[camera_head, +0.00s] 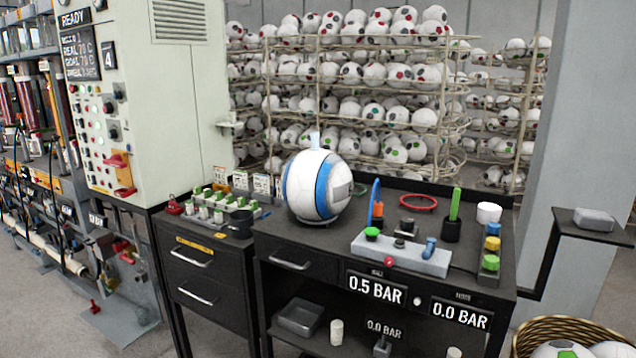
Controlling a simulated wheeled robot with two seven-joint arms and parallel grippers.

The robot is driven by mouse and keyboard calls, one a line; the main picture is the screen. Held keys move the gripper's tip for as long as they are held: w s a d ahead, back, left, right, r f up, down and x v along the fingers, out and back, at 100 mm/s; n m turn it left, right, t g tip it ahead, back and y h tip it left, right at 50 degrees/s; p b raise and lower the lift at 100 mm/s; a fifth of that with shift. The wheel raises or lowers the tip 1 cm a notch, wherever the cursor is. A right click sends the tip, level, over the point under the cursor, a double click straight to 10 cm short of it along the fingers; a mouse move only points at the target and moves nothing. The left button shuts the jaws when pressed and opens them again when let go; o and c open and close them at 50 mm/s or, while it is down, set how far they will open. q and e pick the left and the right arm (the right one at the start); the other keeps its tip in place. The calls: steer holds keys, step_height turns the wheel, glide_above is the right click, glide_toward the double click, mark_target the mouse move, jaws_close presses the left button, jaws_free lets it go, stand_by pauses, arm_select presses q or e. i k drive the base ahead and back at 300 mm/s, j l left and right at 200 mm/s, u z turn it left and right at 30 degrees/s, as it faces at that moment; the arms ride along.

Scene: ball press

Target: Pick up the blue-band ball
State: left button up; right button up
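The blue-band ball (305,185) is white with blue bands and a grey patch on its right side. It rests on the dark workbench (345,235), left of the grey pump unit, seemingly on a low ring stand that it mostly hides. A small pale blue piece (315,139) shows at its top. Neither of my grippers is in view, and nothing is touching the ball from my side.
Right of the ball are a grey unit (400,253), a red ring (419,202), a green stick (454,204) and stacked coloured pieces (491,245). Left is a tray of small bottles (222,205). A ball basket (568,333) stands front right. Ball racks (350,95) fill the back.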

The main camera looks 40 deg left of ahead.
mark_target(317, 184)
steer(key=i, duration=0.65)
steer(key=i+l, duration=0.15)
steer(key=i, duration=0.5)
steer(key=u, duration=1.7)
